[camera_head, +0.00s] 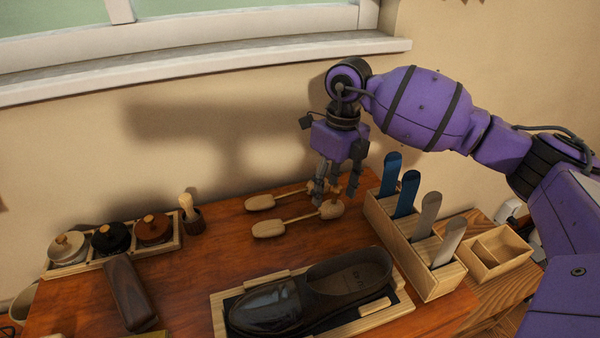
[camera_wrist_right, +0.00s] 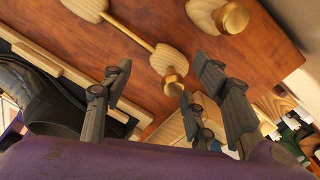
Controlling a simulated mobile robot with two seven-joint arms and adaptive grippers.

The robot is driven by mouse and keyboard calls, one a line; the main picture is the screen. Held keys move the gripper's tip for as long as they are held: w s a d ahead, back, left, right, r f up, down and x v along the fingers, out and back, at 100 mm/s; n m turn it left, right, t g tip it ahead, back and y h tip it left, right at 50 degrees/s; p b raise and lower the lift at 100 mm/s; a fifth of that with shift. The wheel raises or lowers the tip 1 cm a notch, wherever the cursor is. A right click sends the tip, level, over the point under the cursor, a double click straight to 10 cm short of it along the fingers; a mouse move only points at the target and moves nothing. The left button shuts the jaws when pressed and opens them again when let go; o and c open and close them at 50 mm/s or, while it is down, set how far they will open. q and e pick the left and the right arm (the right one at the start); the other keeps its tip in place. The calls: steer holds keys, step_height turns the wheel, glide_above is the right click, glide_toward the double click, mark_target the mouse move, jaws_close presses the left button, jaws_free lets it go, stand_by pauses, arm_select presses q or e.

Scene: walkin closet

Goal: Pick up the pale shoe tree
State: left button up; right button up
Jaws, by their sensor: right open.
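Two pale wooden shoe trees lie side by side on the red-brown table, each with a toe piece, a rod and a heel piece with a brass-coloured knob. The nearer shoe tree (camera_head: 268,229) also shows in the wrist view (camera_wrist_right: 167,59), its heel and knob between my fingers. The farther shoe tree (camera_head: 260,203) shows its heel and knob at the top of the wrist view (camera_wrist_right: 203,13). My right gripper (camera_head: 325,190) is open and empty, pointing down above the heel ends. It partly hides them in the head view. My left gripper is out of view.
A dark shoe (camera_head: 310,295) sits in a wooden tray (camera_head: 216,300) in front. A wooden holder (camera_head: 378,222) with several upright blue and grey pieces stands close on the right. Polish jars (camera_head: 110,238), a small brush (camera_head: 188,208) and a dark block (camera_head: 125,290) are left.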

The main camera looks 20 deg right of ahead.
mark_target(331, 205)
steer(key=f, duration=0.6)
steer(key=shift+s+d+p, duration=0.1)
steer(key=shift+s+p, duration=0.1)
steer(key=shift+p, duration=0.15)
steer(key=shift+c, duration=0.5)
steer(key=c, duration=1.1)
